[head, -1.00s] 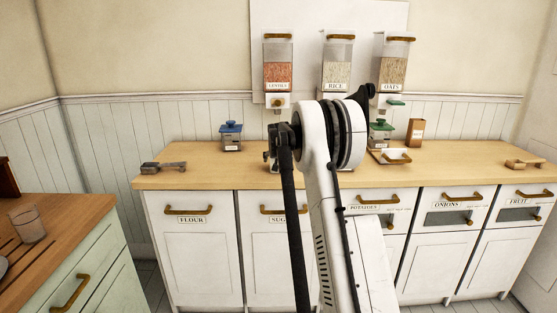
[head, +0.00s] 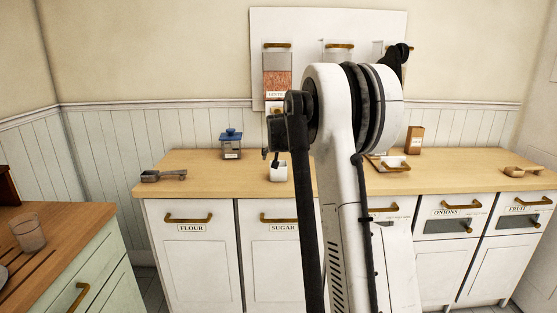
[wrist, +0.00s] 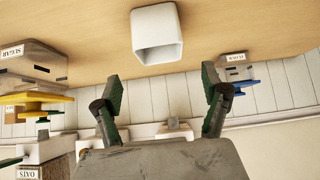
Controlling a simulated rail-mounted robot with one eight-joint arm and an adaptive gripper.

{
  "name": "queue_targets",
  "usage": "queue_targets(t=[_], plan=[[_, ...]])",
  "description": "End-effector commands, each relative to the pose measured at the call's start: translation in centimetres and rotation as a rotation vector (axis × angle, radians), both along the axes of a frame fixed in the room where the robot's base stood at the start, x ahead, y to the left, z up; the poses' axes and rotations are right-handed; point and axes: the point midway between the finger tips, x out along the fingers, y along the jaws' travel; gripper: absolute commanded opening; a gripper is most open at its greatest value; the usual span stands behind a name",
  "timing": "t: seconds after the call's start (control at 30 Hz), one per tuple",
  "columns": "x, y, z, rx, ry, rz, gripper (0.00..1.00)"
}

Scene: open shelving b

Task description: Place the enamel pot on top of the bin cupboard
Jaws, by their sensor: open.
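The enamel pot (head: 278,173), a small white squarish vessel, stands upright on the wooden top (head: 205,180) of the white bin cupboard (head: 190,255). In the upside-down wrist view, the pot (wrist: 157,38) sits on the wood with its mouth toward my gripper (wrist: 160,78). The green-padded fingers are spread open and empty, apart from the pot. In the head view, my arm hides most of the gripper; small dark parts show just above the pot.
A blue-lidded canister (head: 231,146) stands left of the pot, and a metal scoop (head: 163,176) lies further left. The wrist view shows a yellow-lidded canister (wrist: 35,85). A brown box (head: 415,139) and wooden scoop (head: 522,171) are to the right. Dispensers (head: 278,75) hang above.

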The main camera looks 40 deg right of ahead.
Motion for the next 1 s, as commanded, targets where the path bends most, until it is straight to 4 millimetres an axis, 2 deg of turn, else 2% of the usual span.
queue_targets(t=[0.27,0.37,0.47,0.67,0.8,1.0], plan=[[-0.5,0.5,0.6,0.000,0.000,0.001,0.77],[-0.7,1.7,1.1,0.001,0.003,0.013,0.77],[-1.6,4.4,2.4,0.003,0.009,0.040,0.77],[-5.0,12.8,5.4,0.015,0.028,0.123,0.77],[-8.2,18.5,7.0,0.021,0.042,0.185,0.77],[-13.6,26.1,8.0,0.030,0.063,0.273,0.77]])
